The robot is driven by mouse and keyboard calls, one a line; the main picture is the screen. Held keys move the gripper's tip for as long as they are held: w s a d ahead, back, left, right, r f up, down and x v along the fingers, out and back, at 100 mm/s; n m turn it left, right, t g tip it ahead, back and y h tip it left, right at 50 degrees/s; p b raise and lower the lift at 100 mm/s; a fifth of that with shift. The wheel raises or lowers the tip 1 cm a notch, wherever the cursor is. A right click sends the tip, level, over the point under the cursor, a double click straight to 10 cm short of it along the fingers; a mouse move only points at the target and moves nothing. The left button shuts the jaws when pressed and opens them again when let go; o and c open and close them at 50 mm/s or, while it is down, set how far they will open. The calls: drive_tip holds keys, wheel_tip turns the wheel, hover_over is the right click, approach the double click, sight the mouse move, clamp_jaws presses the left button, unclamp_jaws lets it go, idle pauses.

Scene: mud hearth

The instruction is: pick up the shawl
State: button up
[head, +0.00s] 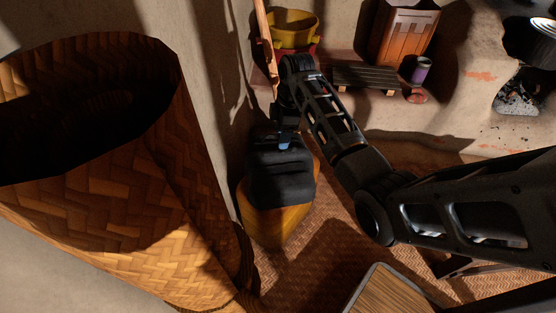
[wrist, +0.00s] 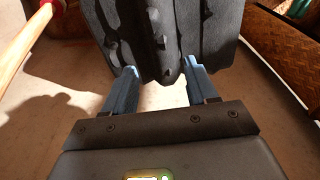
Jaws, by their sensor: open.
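The shawl looks like a dark grey folded cloth (head: 280,172), lying on top of a yellow-orange rounded object (head: 270,222) near the wall in the head view. In the wrist view the dark cloth (wrist: 172,38) hangs in thick folds just beyond my fingers. My gripper (wrist: 158,80) is open, with one blue finger on each side of the cloth's lower fold. Whether the fingers touch the cloth I cannot tell. In the head view my gripper (head: 284,140) is at the cloth's upper edge, and the fingertips are small and partly hidden.
A large woven basket (head: 110,200) fills the left. A wooden pole (head: 265,40) leans by the wall close to my wrist. Behind are a yellow tub (head: 293,30), a slatted wooden rack (head: 366,77) and a wooden bin (head: 403,35). A wood-topped stool (head: 388,292) stands in front. Woven matting covers the floor.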

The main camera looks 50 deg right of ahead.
sight(280, 152)
drive_tip(key=f, duration=0.2)
drive_tip(key=f+b, duration=0.1)
drive_tip(key=f, duration=0.1)
drive_tip(key=f+b, duration=0.1)
drive_tip(key=f, duration=0.2)
drive_tip(key=shift+a, duration=0.3)
drive_tip(key=shift+r, duration=0.1)
drive_tip(key=c, duration=1)
drive_tip(key=shift+o, duration=0.2)
